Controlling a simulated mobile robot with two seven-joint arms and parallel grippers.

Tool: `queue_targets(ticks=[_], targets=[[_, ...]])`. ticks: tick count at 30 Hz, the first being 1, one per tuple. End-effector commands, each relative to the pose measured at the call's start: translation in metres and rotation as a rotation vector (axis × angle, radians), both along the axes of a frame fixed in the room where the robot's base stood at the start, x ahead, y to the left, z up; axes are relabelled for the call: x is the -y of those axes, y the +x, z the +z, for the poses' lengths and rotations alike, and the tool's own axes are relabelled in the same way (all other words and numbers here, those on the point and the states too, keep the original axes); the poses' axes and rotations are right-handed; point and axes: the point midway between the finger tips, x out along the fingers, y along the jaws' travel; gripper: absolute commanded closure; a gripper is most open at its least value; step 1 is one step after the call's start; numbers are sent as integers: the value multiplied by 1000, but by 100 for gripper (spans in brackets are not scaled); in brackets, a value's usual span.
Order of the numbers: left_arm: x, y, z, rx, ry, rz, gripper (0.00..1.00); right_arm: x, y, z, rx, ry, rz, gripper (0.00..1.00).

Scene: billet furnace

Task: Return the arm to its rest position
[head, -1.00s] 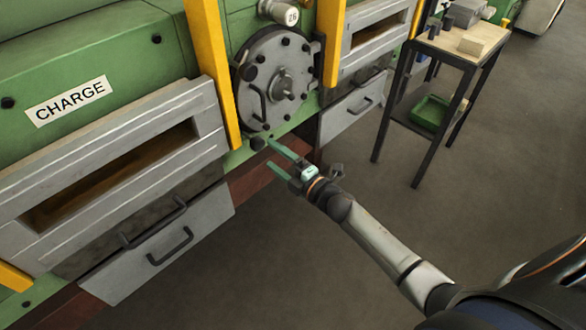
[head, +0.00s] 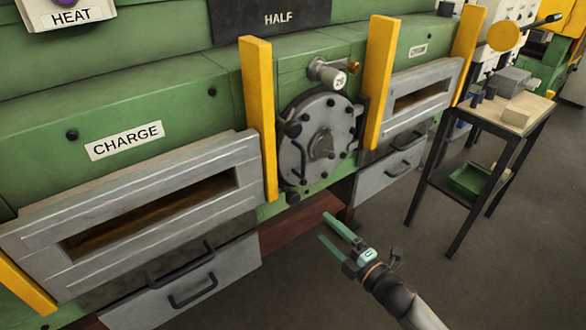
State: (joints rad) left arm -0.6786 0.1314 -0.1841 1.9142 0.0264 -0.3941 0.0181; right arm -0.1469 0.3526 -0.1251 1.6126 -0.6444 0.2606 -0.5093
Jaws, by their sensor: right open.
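My right gripper (head: 333,234) shows in the lower middle of the head view. Its two green fingers are apart with nothing between them, so it is open and empty. It points toward the furnace (head: 225,110), in front of the dark red base strip and below the round grey door (head: 318,140). It appears clear of the furnace front. My right forearm runs off the bottom edge at the right. My left gripper is not in view.
The charge slot (head: 150,215) and a drawer front with handles (head: 190,290) are on the left. Yellow posts (head: 258,120) flank the round door. A small table (head: 508,120) with blocks on top and a green tray (head: 475,180) below stands at right. The floor between is clear.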

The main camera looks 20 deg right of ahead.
Motion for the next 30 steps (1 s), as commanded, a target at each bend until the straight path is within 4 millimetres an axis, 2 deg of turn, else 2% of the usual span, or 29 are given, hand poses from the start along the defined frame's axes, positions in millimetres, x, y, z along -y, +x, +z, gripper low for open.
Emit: queue_targets(ticks=[4,7,8,13,15,19,23,30], targets=[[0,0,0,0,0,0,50,-1,-7,-8,-38,51,-20,18],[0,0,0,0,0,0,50,-5,-30,-33,-169,230,-93,18],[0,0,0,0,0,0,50,-6,-40,-44,-227,308,-127,18],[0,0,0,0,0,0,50,-24,-121,-111,-611,792,-369,18],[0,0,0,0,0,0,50,-34,-153,-130,-745,948,-461,18],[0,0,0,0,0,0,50,-52,-198,-151,-919,1147,-585,18],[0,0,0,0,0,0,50,-61,-217,-158,-993,1228,-640,18],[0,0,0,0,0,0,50,-61,-218,-159,-999,1234,-644,18]])
